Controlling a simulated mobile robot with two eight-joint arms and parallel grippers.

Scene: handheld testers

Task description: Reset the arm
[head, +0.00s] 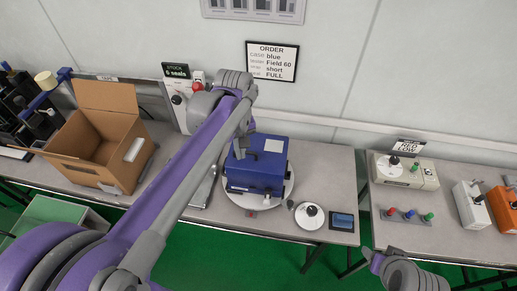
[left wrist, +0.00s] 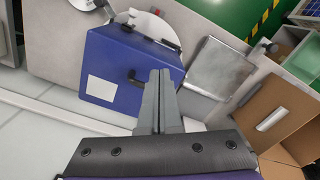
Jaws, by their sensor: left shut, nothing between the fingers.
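My left gripper (head: 241,152) hangs from the arm that comes in from the lower left, over the blue case (head: 256,172). Its fingers are shut with nothing between them. In the left wrist view the shut fingers (left wrist: 160,76) lie in front of the blue case (left wrist: 105,70), which has a black handle and a white label. I cannot tell whether the fingertips touch the case. Part of my right arm (head: 400,274) shows at the bottom right, with its gripper out of sight.
The case sits on a round white turntable (head: 286,194). An open cardboard box (head: 98,150) stands left. A grey plate (left wrist: 216,68) lies beside the case. Another table (head: 440,230) holds testers.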

